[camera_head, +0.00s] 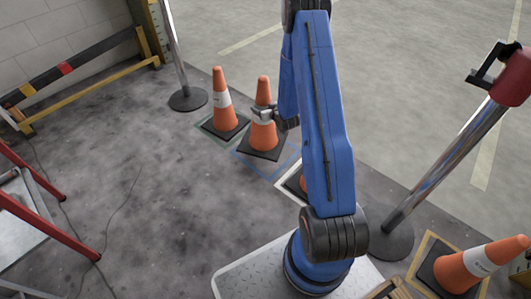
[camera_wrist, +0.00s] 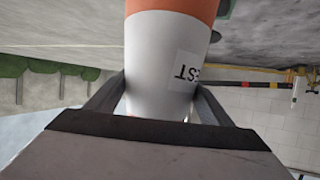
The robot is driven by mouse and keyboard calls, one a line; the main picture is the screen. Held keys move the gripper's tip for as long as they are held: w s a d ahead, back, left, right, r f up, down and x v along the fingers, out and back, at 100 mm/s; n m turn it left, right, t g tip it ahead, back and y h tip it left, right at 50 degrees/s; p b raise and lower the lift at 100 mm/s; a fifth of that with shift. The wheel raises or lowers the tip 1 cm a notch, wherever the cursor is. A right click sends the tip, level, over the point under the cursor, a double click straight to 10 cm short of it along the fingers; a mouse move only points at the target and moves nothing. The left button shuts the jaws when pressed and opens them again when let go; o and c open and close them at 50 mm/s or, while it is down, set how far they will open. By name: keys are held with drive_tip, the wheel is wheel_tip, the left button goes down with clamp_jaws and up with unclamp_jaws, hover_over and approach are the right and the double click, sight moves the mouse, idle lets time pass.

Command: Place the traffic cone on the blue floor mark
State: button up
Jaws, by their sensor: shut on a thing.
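An orange traffic cone (camera_head: 261,138) with a white band and a black square base is upright in my gripper (camera_head: 266,115). The jaws are shut around its white band, which fills the middle of the wrist view (camera_wrist: 165,65). The blue floor mark (camera_head: 284,167) is a square outline; its near and right lines show. The cone's base overlaps the upper left part of this outline and hides some of it. I cannot tell whether the base touches the floor.
Another cone (camera_head: 222,105) stands close on the left in a greenish outline. A third (camera_head: 293,184) is mostly hidden behind my arm, at a white outline. A tilted cone (camera_head: 468,265) is at lower right by a yellow outline. Posts (camera_head: 187,98) and (camera_head: 389,232) stand either side.

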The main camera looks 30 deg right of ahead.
wheel_tip(320, 180, down, 9)
drive_tip(key=d, duration=0.1)
drive_tip(key=shift+w+d+f, duration=0.2)
drive_tip(key=shift+d, duration=0.1)
idle(0.7)
drive_tip(key=o, duration=2.1)
drive_tip(key=shift+s+f, duration=0.1)
